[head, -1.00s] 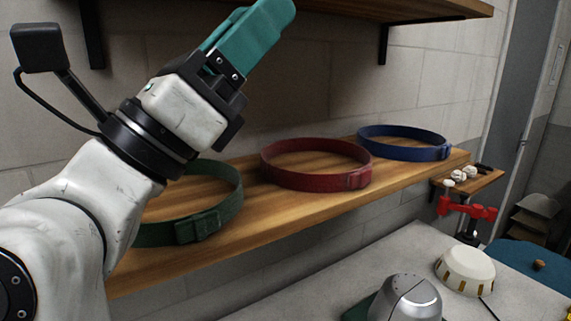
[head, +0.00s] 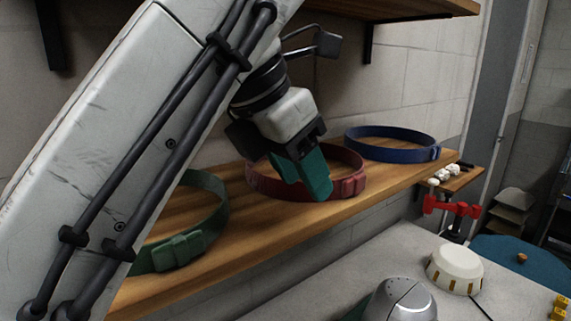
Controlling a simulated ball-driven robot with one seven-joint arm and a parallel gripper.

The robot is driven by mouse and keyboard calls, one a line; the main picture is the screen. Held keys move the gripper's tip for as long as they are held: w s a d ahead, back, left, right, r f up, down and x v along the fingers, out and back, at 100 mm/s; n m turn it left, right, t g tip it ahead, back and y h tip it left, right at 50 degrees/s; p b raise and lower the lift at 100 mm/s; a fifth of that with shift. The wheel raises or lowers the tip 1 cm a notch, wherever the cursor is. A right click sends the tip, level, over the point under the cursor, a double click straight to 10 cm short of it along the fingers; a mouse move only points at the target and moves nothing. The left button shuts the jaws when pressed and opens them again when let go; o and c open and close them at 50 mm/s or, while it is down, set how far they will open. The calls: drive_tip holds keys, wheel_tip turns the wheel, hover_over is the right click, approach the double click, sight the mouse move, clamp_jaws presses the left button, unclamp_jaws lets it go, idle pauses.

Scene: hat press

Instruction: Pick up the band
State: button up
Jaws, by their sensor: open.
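Three bands lie as rings on a wooden shelf (head: 262,228): a green band (head: 185,252) at the left, a red band (head: 347,187) in the middle and a blue band (head: 390,131) at the right. My arm covers part of the green band.
A second shelf (head: 420,8) hangs above on black brackets. Below at the right, a grey table (head: 400,262) bears a cream domed thing (head: 461,270) and a silver domed thing (head: 402,300). A red clamp-like thing (head: 452,208) sits by the shelf's right end.

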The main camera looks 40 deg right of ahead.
sight(352, 178)
drive_tip(key=d+p, duration=0.1)
drive_tip(key=d, duration=0.4)
drive_tip(key=d+p, duration=0.1)
drive_tip(key=d, duration=0.2)
drive_tip(key=shift+d, duration=0.1)
drive_tip(key=shift+x, duration=0.75)
drive_tip(key=shift+d+f, duration=0.2)
drive_tip(key=shift+f, duration=0.4)
drive_tip(key=shift+c, duration=0.2)
clamp_jaws()
